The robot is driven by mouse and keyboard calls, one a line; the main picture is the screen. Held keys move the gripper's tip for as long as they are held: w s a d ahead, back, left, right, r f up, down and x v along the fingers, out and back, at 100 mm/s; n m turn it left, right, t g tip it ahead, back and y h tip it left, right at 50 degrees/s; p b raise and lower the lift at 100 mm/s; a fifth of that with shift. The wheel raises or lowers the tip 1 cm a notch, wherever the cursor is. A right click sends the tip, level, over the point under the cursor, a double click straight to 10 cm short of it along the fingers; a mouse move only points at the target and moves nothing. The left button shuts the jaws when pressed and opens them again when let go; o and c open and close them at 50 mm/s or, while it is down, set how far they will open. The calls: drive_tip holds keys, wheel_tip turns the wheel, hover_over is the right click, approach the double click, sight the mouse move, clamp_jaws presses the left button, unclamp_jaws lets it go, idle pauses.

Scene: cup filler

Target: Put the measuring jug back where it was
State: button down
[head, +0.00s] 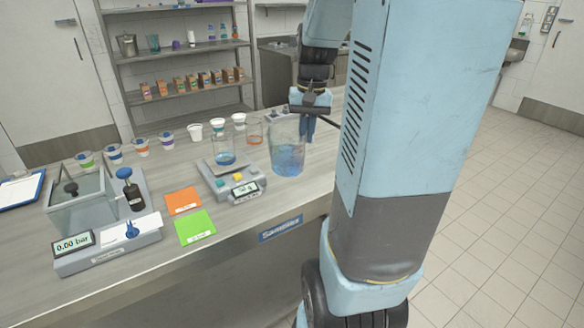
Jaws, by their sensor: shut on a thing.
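The measuring jug (287,158) is a large clear vessel with blue contents, on the right part of the bench, to the right of the scale. It looks upright. My gripper (308,122) is at the jug's upper right side and is shut on it, at what looks like its handle. My arm hides part of this area, and the fingertips are hard to make out. I cannot tell whether the jug's base touches the bench or hangs just above it.
A scale (246,189) bears a small beaker (224,152) with blue contents. Several cups (141,148) line the back. Orange (183,200) and green (195,226) cards and a pressure device (110,254) lie left.

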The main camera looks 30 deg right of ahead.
drive_tip(key=w+d+f, duration=0.7)
drive_tip(key=w+f, duration=0.4)
drive_tip(key=f, duration=0.1)
drive_tip(key=shift+w+d+f, duration=0.2)
drive_tip(key=shift+d+f, duration=0.1)
drive_tip(key=shift+f, duration=0.1)
drive_tip(key=c, duration=1.3)
unclamp_jaws()
drive_tip(key=shift+o, duration=0.2)
